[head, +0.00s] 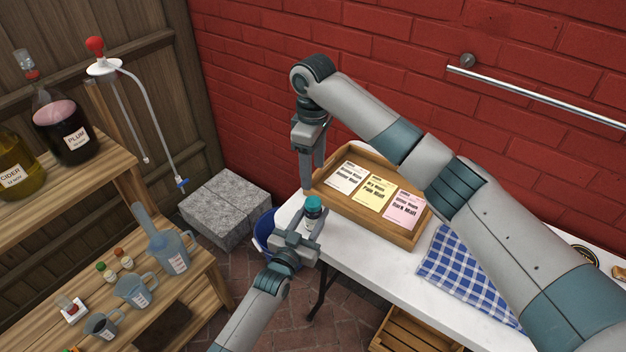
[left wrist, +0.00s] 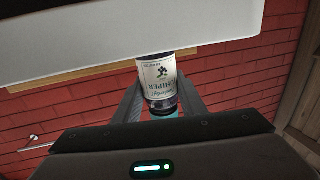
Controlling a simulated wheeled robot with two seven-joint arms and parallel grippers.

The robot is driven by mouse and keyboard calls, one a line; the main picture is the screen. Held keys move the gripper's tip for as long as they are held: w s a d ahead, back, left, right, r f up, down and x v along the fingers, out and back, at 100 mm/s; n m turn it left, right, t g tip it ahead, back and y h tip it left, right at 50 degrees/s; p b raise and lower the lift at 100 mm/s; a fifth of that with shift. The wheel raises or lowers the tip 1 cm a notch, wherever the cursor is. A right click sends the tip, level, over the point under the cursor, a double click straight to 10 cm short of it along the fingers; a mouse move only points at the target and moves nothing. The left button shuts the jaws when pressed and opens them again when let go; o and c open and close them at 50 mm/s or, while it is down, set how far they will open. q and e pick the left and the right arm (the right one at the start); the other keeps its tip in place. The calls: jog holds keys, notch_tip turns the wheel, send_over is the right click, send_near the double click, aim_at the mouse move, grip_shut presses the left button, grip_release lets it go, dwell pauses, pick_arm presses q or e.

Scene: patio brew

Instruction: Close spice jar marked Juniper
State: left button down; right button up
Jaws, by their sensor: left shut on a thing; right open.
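A small dark spice jar (head: 313,212) with a teal lid (head: 313,201) is held upright at the left end of the white table. My left gripper (head: 311,228) is shut on it. In the left wrist view the jar (left wrist: 159,82) sits between the fingers. I cannot tell how tightly the lid sits. My right gripper (head: 311,172) is open and empty, pointing down just above the lid, apparently not touching it.
A wooden tray (head: 413,238) with several malt packets stands on the white table (head: 350,249), behind a blue checked cloth (head: 468,270). A wooden shelf (head: 183,286) with jugs and bottles is at left. A blue bucket (head: 264,233) stands below the table's left end.

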jog(key=shift+r, duration=0.75)
pick_arm(q)
jog(key=c, duration=1)
grip_release()
jog(key=shift+c, duration=0.2)
jog(key=shift+s+a+f, duration=0.15)
jog(key=shift+s+a, duration=0.2)
jog(key=shift+s, duration=0.3)
jog(key=b+v, duration=0.3)
jog(key=v, duration=1.3)
pick_arm(e)
notch_tip(320, 180, down, 3)
